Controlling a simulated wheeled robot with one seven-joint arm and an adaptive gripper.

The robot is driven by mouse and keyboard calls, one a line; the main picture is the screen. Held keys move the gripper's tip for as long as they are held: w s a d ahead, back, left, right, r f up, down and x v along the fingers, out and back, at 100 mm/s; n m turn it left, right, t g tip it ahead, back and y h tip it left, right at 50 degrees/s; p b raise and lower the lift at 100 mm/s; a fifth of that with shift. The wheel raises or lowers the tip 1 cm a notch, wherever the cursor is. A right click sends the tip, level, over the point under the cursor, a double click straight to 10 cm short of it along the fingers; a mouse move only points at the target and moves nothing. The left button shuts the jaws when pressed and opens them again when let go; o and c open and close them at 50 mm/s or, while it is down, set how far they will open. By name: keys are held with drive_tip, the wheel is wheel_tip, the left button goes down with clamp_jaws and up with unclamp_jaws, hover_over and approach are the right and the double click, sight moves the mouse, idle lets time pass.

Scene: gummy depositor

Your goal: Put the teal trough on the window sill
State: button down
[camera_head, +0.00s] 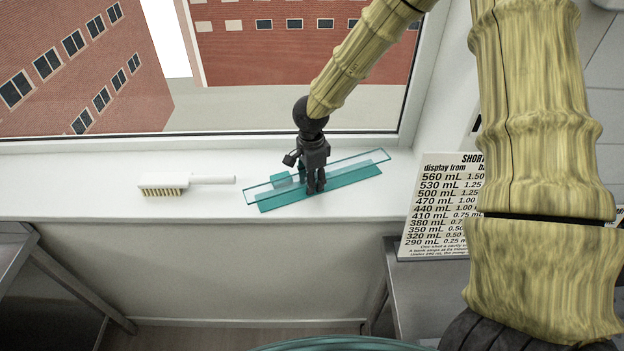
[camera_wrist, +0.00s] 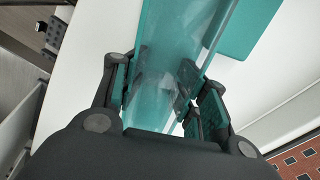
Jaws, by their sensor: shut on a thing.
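In the wrist view the trough (camera_wrist: 175,45) runs between the two fingers of my gripper (camera_wrist: 158,88). I cannot tell whether its underside touches the sill.
A white brush (camera_head: 210,180) with tan bristles lies on the sill left of the trough. The window glass stands behind.

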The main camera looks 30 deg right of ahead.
drive_tip(key=c, duration=0.8)
unclamp_jaws()
wheel_tip(320, 180, up, 12)
drive_tip(key=b, duration=0.2)
drive_tip(key=shift+r+b, duration=0.1)
drive_tip(key=shift+b, duration=0.3)
